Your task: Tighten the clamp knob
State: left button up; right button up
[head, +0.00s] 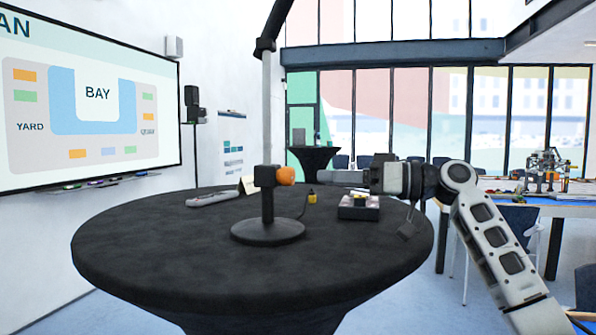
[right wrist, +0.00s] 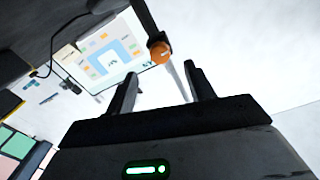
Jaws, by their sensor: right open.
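The orange clamp knob (head: 286,175) sits on the right side of a black clamp (head: 265,176) on an upright stand. The stand has a round black base (head: 268,231) on the table. My right gripper (head: 321,177) points left at about the knob's height, with a gap between its fingertips and the knob. In the right wrist view the gripper (right wrist: 161,70) is open and empty, and the knob (right wrist: 160,50) shows beyond the fingertips, roughly between them. My left gripper is not in view.
The round black table (head: 150,245) also bears a grey handheld device (head: 212,199), a small yellow item (head: 311,197) and a dark box (head: 359,208) below my right gripper. A pole (head: 267,105) rises from the clamp. The table's front left is clear.

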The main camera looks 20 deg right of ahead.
aim_at(293, 177)
jog(key=p+x, duration=0.1)
jog(key=x, duration=0.6)
jog(key=c, duration=1)
